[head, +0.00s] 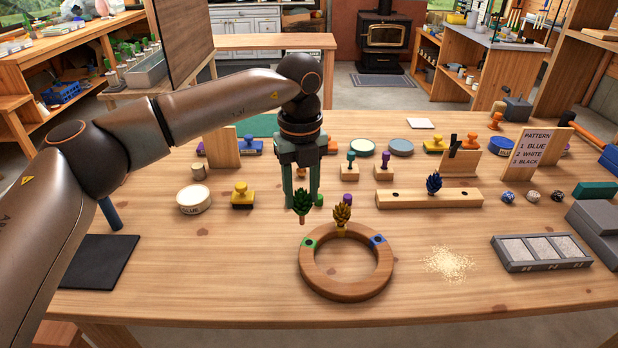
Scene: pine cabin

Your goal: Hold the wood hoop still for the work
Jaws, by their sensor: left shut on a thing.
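The wood hoop (346,291) lies flat on the table near its front middle. It has a green marked spot (309,242) at its upper left and a blue one (377,240) at its upper right. The gripper does not appear to touch the hoop. My right gripper is out of view.
Stamps and pads stand behind the gripper. Sawdust (449,264) and a grey divided tray (541,252) are right of the hoop. A pattern sign (536,150) stands at back right. The table's front strip is clear.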

